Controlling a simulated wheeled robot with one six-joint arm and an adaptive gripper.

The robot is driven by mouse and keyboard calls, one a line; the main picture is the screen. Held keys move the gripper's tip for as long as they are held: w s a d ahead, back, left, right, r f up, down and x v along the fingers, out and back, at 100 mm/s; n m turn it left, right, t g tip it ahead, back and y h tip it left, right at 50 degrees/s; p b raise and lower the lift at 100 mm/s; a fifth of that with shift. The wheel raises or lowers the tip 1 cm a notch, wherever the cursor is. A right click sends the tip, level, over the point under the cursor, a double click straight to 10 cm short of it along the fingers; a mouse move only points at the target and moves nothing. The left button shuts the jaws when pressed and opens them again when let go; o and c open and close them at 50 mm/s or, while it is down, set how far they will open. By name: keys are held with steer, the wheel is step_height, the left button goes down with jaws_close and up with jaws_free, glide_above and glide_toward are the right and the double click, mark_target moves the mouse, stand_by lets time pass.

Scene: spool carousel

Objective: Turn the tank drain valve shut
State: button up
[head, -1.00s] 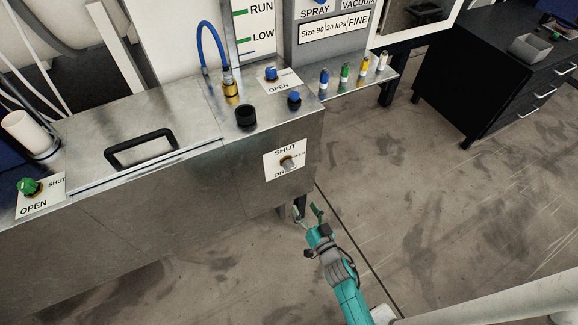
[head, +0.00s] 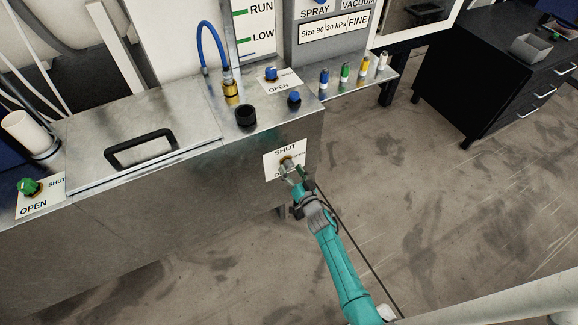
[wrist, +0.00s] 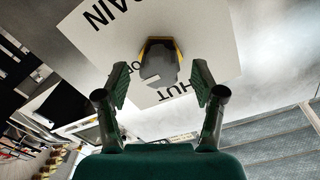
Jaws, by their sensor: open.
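The drain valve is a grey knob with a yellow-brown base on a white label on the tank's front face. In the head view its base (head: 286,160) shows just above my gripper, and the label (head: 298,150) reads SHUT at its top. In the wrist view the grey knob (wrist: 159,64) sits between and just beyond my fingertips. My gripper (wrist: 160,88) is open, one finger on each side of the knob. I cannot tell whether a finger touches it. In the head view my gripper (head: 291,174) covers the knob and the label's lower part.
The metal tank (head: 160,205) carries a black handle (head: 141,148) on its lid. A green valve (head: 29,187) is at the left and a blue valve (head: 271,73) on top. Several coloured bottles (head: 345,70) stand on a shelf at the right. The floor (head: 430,210) right of my arm is clear.

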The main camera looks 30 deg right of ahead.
steer(key=shift+w, duration=1.15)
steer(key=shift+c, duration=0.2)
steer(key=c, duration=1.1)
